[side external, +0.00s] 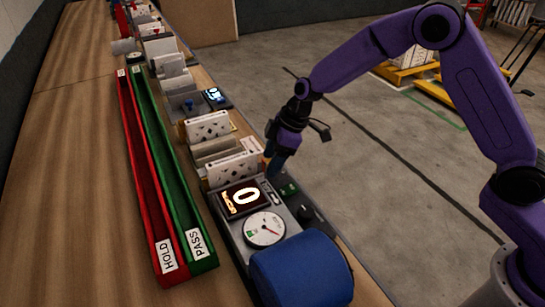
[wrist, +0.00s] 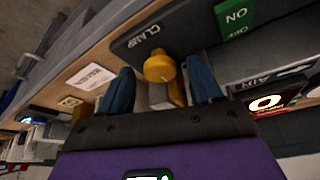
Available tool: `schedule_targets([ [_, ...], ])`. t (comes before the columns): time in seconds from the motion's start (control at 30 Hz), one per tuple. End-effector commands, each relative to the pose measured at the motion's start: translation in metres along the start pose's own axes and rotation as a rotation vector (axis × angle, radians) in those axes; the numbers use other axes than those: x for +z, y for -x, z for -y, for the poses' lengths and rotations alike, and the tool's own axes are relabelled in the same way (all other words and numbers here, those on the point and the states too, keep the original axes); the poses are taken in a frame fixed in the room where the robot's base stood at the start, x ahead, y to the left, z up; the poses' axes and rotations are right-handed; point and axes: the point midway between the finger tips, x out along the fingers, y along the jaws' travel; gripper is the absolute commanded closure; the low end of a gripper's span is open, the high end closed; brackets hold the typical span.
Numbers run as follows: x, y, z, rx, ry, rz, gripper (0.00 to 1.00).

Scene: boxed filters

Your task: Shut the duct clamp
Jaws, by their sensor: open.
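In the wrist view, a dark panel labelled CLAMP (wrist: 143,36) carries a yellow lever with a round knob (wrist: 159,68). My gripper (wrist: 160,85) is open, with one blue finger on each side of the yellow lever. A gap shows between the fingers and the lever, and I cannot tell whether either touches it. In the side view my gripper (side external: 274,168) points down at the back right of the grey test unit (side external: 235,235). The fingers and arm mostly hide the lever there.
A green ON/OFF switch (wrist: 236,14) is beside the clamp panel. The unit has a display (side external: 243,197) reading 0 and a dial gauge (side external: 265,229). Boxed filters (side external: 208,127) line up behind. Red HOLD (side external: 146,200) and green PASS (side external: 173,170) channels lie left.

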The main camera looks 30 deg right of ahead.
Motion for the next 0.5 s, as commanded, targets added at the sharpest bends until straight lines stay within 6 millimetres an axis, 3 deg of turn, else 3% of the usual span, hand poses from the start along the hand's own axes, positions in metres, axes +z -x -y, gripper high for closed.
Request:
schedule_targets([
  [0.2,-0.0003,0.0000,0.0001,0.000,0.001,0.000,0.39],
  [0.37,-0.0001,0.0002,0.0000,0.000,0.001,0.000,0.91],
  [0.5,-0.0001,0.0003,-0.0001,0.001,0.000,0.000,0.90],
])
